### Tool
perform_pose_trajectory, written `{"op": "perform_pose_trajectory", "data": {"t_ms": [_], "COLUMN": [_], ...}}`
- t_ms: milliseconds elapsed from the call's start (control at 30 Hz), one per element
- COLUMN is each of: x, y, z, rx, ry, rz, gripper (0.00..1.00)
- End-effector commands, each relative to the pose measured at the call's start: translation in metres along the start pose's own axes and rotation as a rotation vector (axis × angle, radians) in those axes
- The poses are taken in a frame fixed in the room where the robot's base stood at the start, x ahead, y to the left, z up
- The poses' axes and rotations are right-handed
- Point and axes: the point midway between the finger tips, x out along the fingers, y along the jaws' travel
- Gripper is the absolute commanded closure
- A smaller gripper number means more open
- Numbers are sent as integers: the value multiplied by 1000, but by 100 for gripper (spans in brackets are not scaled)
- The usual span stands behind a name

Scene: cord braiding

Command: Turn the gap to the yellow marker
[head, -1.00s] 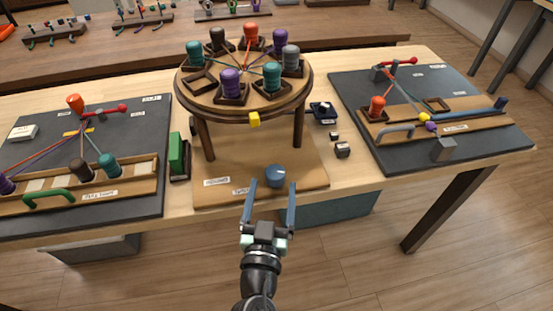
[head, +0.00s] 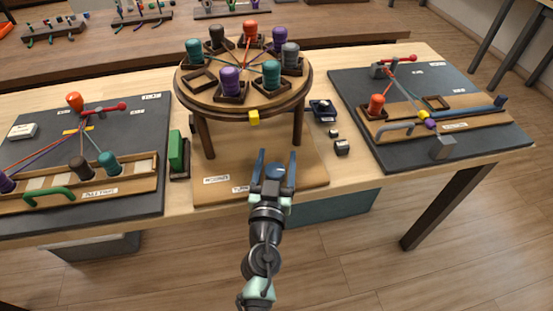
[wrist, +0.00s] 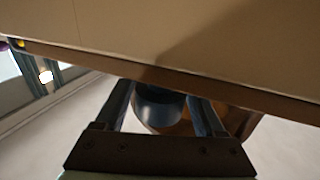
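The round wooden braiding disc (head: 185,92) stands on legs and carries several coloured bobbins in square holders. The gap is an empty square holder (head: 200,79) at the disc's left side. The yellow marker (head: 254,117) is at the disc's front edge, so the gap is left of it. A blue knob (head: 275,171) sits low at the front of the base board, by a partly covered label. My gripper (head: 276,163) is open, with a finger on either side of the knob. In the wrist view, the knob (wrist: 160,108) shows between the fingers with space on both sides.
A green block (head: 177,155) stands left of the base board (head: 212,192). Dark boards with cords and bobbins lie left (head: 30,170) and right (head: 480,85). Small dark blocks (head: 341,147) and a blue tray (head: 322,112) are right of the disc.

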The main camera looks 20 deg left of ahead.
Motion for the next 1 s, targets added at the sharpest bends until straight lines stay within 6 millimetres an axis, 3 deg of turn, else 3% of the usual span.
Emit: {"op": "perform_pose_trajectory", "data": {"t_ms": [67,367,667,1000], "x": [0,0,0,1], "y": [0,0,-1,-5], "z": [0,0,-1,-9], "rx": [0,0,-1,-3], "ry": [0,0,-7,-9], "rz": [0,0,-32,-229], "gripper": [45,99,100,100]}}
